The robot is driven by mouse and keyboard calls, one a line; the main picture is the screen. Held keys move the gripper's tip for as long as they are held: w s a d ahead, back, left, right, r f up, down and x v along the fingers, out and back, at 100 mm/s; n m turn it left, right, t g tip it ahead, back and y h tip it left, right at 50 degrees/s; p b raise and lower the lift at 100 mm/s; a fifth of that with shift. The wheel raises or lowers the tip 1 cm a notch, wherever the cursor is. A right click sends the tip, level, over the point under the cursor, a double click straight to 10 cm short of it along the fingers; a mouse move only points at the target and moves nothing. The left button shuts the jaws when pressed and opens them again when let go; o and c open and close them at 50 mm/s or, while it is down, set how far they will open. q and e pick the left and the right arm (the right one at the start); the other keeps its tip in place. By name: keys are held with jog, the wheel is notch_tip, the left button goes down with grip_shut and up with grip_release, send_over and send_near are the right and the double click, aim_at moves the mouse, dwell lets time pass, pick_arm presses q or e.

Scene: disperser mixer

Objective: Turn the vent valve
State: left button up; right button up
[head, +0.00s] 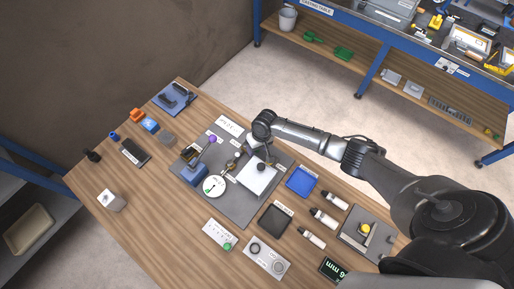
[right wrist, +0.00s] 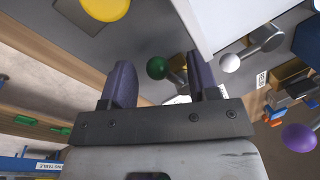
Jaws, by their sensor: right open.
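My right gripper (right wrist: 160,72) is open, with its two dark fingers apart in the right wrist view. A green ball knob (right wrist: 157,68) on a brass-coloured fitting (right wrist: 178,70) appears between the fingers; I see no contact, and the depth gap is unclear. A white ball knob (right wrist: 230,63) on a metal lever is to the right of the fingers. A purple ball knob (right wrist: 299,137) is farther right and also shows in the head view (head: 212,139). No readable label tells which is the vent valve. In the head view my right arm reaches over the grey mat (head: 240,213) and partly hides the fittings. My left gripper is out of view.
A round gauge (head: 213,186) sits on the mat near the fittings. A white block (head: 112,200) stands at left. Bare wood lies at the table's left front.

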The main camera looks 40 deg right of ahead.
dwell(0.3)
jog(key=c, duration=0.9)
jog(key=shift+f, duration=0.1)
